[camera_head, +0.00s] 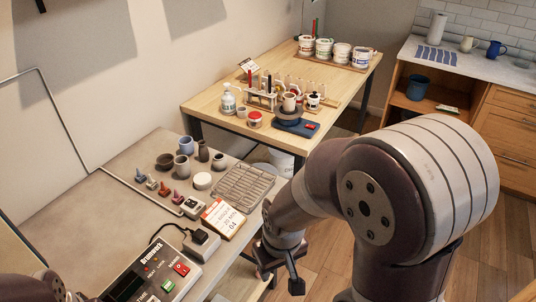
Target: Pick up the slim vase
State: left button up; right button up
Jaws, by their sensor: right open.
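A slim dark vase (203,151) stands upright among a small group of pots on the grey worktop at left. Beside it are a blue-grey cup (186,145), a wider grey pot (181,166) and a small dark cup (219,161). My right gripper (281,274) is open and empty. It points down beyond the worktop's right edge, nearer to me than the vase and well apart from it. Part of my left arm (30,289) shows at the bottom left corner; its gripper is not visible.
A wooden table (207,103) with jars stands behind.

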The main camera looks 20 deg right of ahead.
aim_at(203, 151)
jog(key=z, duration=0.35)
jog(key=i+l+z, duration=0.2)
jog(key=i+l, duration=0.2)
jog(key=i+l+z, duration=0.2)
jog(key=i+l, duration=0.15)
jog(key=i+l+z, duration=0.2)
jog(key=i, duration=0.35)
